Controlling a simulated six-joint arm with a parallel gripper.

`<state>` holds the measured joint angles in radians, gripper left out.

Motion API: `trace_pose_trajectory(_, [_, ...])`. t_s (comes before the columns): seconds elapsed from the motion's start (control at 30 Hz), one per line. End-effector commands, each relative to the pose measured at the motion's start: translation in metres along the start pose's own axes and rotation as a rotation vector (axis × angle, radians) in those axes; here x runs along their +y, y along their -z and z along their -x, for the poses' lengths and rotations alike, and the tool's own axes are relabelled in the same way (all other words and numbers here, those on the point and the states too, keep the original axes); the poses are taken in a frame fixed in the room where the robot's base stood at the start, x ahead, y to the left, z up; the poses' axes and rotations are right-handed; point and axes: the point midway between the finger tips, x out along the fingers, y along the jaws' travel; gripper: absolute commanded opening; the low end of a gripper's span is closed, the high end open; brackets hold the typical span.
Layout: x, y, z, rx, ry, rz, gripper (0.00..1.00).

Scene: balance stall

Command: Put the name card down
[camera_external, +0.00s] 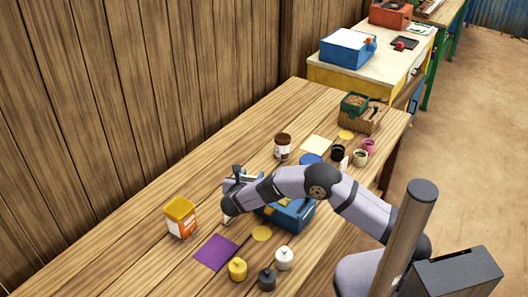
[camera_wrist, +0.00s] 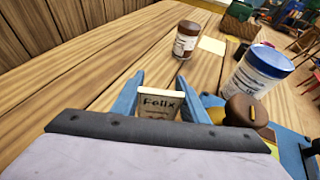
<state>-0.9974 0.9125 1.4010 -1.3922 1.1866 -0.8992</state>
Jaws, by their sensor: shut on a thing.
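The name card (camera_wrist: 159,105), a small pale card reading "Felix", stands upright between the two blue fingers of my gripper (camera_wrist: 158,100) in the wrist view. My gripper is shut on it. I cannot tell whether the card touches the table.
The yellow-topped tub (camera_external: 180,218) stands left of my gripper, the blue box (camera_external: 296,217) right. A purple square (camera_external: 216,252), yellow disc (camera_external: 262,233) and several weights (camera_external: 267,279) lie in front. A brown jar (camera_external: 283,147) stands behind. The table's left front is clear.

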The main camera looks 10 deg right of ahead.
Motion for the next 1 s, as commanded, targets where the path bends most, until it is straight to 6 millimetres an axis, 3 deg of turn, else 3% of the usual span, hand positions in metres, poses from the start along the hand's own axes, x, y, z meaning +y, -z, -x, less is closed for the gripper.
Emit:
trace_pose_trajectory(0.67, [0.0, 0.01, -0.004, -0.001, 0.0, 0.0, 0.18])
trace_pose_trajectory(0.7, [0.0, 0.011, -0.004, 0.0, 0.0, 0.0, 0.42])
trace_pose_trajectory(0.77, [0.0, 0.011, -0.004, 0.0, 0.0, 0.0, 0.57])
trace_pose_trajectory(1.0, [-0.001, 0.012, -0.005, 0.001, 0.004, 0.001, 0.59])
